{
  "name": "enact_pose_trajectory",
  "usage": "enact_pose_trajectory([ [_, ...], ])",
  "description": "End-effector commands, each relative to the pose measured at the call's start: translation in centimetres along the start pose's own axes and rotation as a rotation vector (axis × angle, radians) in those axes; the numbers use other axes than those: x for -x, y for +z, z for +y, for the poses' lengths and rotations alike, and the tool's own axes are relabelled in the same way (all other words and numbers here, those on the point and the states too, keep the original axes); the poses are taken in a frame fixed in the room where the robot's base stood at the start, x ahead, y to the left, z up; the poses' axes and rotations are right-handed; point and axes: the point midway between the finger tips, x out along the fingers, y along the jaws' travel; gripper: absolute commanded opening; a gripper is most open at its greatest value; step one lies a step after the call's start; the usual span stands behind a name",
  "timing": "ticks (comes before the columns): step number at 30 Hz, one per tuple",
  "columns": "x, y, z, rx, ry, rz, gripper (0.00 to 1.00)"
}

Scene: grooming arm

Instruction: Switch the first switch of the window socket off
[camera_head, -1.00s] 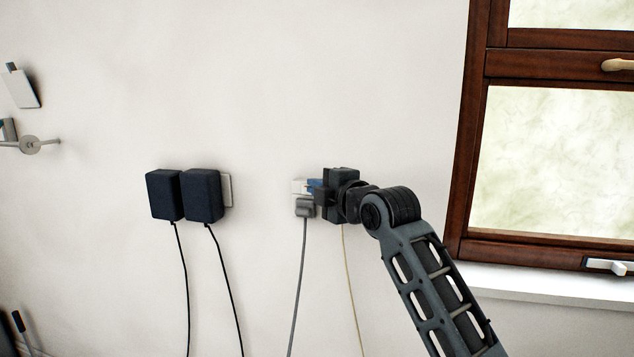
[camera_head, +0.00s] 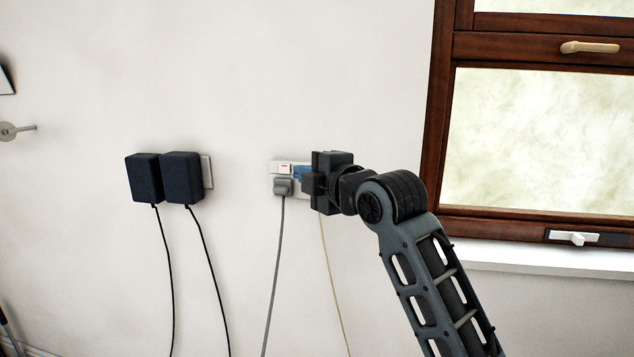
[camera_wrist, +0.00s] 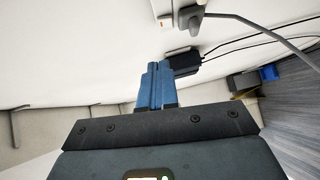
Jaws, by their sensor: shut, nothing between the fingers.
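The white window socket (camera_head: 276,166) is on the wall left of the window, partly hidden behind my gripper. Its left switch (camera_head: 284,168) shows above a grey plug (camera_head: 283,187). In the wrist view, part of the socket (camera_wrist: 161,7) shows at the top edge, with a switch with a reddish mark (camera_wrist: 167,23) beside the grey plug (camera_wrist: 190,18). My gripper (camera_head: 297,172) is shut and empty, its blue fingers just right of the left switch in the head view. The fingers also show in the wrist view (camera_wrist: 154,68). Contact with the socket cannot be told.
Two dark adapters (camera_head: 162,178) are plugged into another socket at the left, with black cables hanging down. A grey cord (camera_head: 274,270) and a pale cord (camera_head: 331,275) hang below the window socket. The wooden-framed window (camera_head: 440,120) and its white sill (camera_head: 540,258) are at the right.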

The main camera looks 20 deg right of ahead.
Motion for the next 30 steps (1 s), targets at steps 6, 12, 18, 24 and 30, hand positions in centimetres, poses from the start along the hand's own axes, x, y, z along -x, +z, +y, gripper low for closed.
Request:
enact_pose_trajectory([
  [6,2.9,0.0,-0.1,0.0,0.001,0.0,0.0],
  [12,3.7,0.0,0.0,0.001,-0.001,0.0,0.0],
  [18,3.6,0.0,0.0,0.001,-0.001,0.0,0.0],
  [24,3.6,0.0,0.0,0.001,0.0,0.0,0.0],
  [30,4.2,-0.6,-1.9,-0.068,0.001,0.002,0.0],
])
